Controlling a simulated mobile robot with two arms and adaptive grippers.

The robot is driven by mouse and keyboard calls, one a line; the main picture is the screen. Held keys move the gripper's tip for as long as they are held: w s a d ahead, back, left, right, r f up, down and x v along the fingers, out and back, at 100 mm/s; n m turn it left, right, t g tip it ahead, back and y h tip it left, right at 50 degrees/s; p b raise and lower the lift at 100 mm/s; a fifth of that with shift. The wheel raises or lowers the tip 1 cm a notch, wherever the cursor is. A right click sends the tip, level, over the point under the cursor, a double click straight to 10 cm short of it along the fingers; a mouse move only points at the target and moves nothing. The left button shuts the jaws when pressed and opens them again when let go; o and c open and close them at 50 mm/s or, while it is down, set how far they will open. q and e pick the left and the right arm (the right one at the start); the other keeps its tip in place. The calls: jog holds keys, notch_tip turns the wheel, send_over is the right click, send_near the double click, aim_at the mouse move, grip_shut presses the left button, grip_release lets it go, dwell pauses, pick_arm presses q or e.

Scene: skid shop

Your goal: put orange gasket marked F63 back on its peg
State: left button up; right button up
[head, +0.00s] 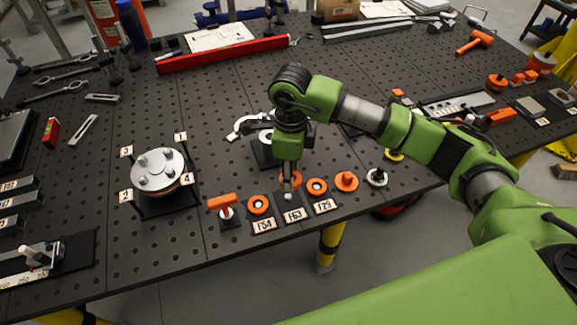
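The tag F63 (293,215) stands at the front edge of a small dark stand, between the tags T54 (264,225) and T29 (323,206). My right gripper (288,187) points down over the F63 stand. Orange edges of a gasket (297,181) show on both sides of its fingertips, with a small pale tip just below. The fingers hide most of this gasket and the peg. I cannot tell whether the gasket is gripped or how it sits on the peg. My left gripper is not in view.
An orange gasket (258,204) is at T54 and another (317,186) at T29. A round plate fixture (158,170) stands further left.

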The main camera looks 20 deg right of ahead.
aim_at(288, 195)
jog(key=m, duration=0.2)
jog(key=f+m, duration=0.1)
jog(key=m, duration=0.1)
jog(key=shift+w+a+f+p, duration=0.15)
jog(key=shift+w+f+p, duration=0.05)
jog(key=shift+w+p, duration=0.2)
pick_arm(q)
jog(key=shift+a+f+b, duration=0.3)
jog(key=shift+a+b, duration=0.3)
jog(key=shift+b, duration=0.3)
pick_arm(e)
jog(key=shift+f, duration=1.75)
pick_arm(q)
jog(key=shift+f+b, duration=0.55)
pick_arm(e)
jog(key=shift+f, duration=0.4)
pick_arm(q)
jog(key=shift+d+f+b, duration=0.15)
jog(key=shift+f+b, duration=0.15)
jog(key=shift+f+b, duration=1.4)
pick_arm(e)
jog(key=shift+f, duration=1.5)
jog(key=o, duration=1.4)
